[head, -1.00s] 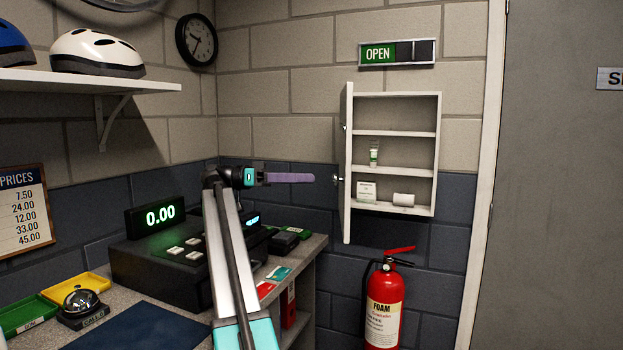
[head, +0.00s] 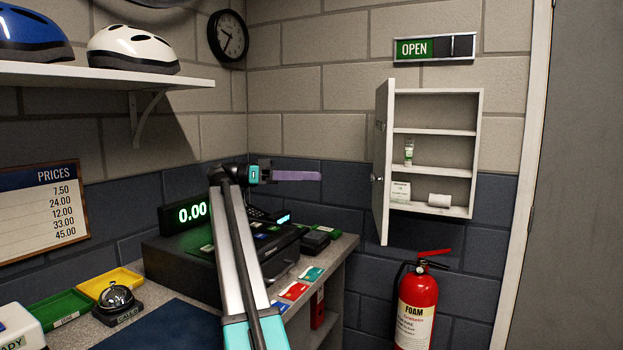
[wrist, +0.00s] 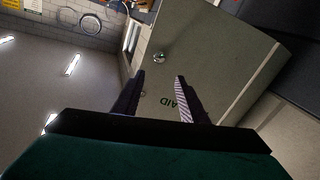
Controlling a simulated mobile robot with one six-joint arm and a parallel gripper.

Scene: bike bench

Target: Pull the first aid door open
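The first aid cabinet (head: 478,150) hangs on the back wall in the head view, its shelves exposed. Its pale door (head: 384,215) stands swung out at the left side, seen nearly edge-on. A small round knob (head: 377,179) is on the door; the knob also shows in the wrist view (wrist: 158,57), with the upside-down letters "AID" on the door face. My gripper (head: 319,176) is left of the door, with a visible gap to the knob in the head view. In the wrist view its two fingers (wrist: 160,79) are apart, with nothing held between them.
A fire extinguisher (head: 416,305) stands below the cabinet. The counter (head: 345,245) with a cash register (head: 190,262) lies under my arm. A shelf with helmets (head: 133,50) is at upper left. Small items stand inside the cabinet.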

